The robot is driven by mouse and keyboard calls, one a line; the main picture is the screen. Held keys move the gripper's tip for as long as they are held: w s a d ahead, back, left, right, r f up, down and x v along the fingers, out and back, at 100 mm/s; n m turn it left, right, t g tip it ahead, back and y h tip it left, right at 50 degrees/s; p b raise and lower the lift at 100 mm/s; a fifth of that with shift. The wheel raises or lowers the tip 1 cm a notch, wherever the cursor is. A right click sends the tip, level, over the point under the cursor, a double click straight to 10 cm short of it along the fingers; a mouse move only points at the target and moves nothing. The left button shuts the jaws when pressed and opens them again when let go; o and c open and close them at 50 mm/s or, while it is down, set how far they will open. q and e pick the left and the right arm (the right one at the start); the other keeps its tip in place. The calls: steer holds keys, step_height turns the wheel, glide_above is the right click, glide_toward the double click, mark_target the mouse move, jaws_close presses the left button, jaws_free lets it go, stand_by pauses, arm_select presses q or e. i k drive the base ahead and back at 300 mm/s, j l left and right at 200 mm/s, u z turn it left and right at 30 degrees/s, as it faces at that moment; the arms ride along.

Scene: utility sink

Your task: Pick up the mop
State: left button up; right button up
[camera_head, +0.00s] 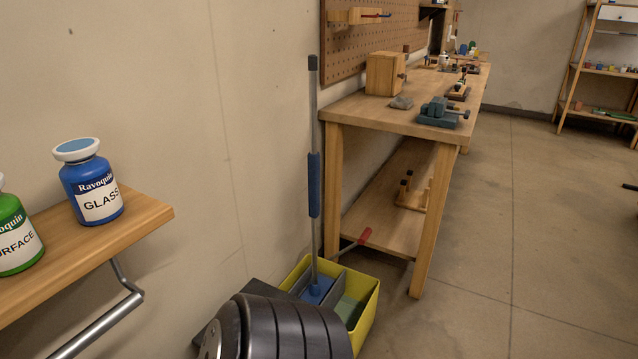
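The mop (314,190) stands nearly upright in the yellow bucket (362,322), close to the wall. It has a thin grey pole, a black cap at the top, a blue grip sleeve at mid-height and a blue piece at the bottom. The upper pole is in plain view. A large dark rounded part, which looks like one of my arm links, covers the near left side of the bucket. Neither of my grippers can be made out in this view.
A wooden workbench (400,122) with a vise (440,112) stands right behind the mop. At left, a wall shelf (150,212) holds a blue bottle (90,185) and a green bottle (15,238). A metal bar runs below it. The floor at right is mostly clear.

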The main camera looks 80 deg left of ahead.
mark_target(320, 286)
steer(key=u, duration=2.5)
